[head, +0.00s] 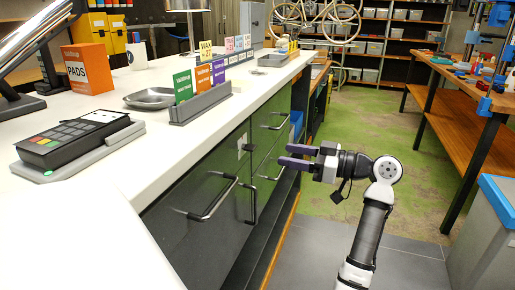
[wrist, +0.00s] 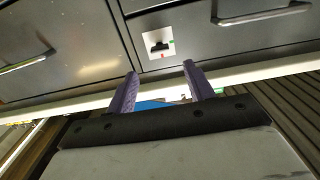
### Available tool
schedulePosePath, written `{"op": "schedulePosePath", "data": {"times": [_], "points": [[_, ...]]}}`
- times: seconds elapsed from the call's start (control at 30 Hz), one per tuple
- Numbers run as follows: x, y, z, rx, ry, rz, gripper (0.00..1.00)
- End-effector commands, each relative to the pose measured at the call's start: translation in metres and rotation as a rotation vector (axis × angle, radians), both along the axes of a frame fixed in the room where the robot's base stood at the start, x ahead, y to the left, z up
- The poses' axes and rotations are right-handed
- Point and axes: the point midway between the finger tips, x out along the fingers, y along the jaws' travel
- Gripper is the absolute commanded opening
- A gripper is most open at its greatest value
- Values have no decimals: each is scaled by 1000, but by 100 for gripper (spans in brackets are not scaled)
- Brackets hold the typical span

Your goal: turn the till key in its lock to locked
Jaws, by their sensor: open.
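The till lock is a small pale square plate (wrist: 160,43) on the dark drawer front, in the upper middle of the wrist view. A black till key (wrist: 159,47) sits in it; its bow looks wide across the picture. A red mark shows at the plate's right edge and a green mark below it. In the head view the plate (head: 243,141) is small, between drawer handles, and the key's angle cannot be read. My gripper (head: 284,156) has purple fingers, open and empty, to the right of the drawer fronts. In the wrist view its fingertips (wrist: 160,68) lie apart below the plate, not touching the key.
Drawer handles (head: 215,201) stick out on the dark cabinet near the lock. The white counter (head: 150,165) above carries a card terminal (head: 75,137), a metal dish (head: 151,98) and colored cards. A wooden workbench (head: 465,85) stands at right. The green floor between is clear.

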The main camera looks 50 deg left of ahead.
Motion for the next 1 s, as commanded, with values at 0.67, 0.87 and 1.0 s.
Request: {"op": "schedulePosePath", "data": {"times": [0.67,0.87,1.0], "points": [[-46,83,0,-1,0,-2,53],[-46,83,-1,-1,0,-2,53],[-46,83,0,-1,0,-2,37]]}}
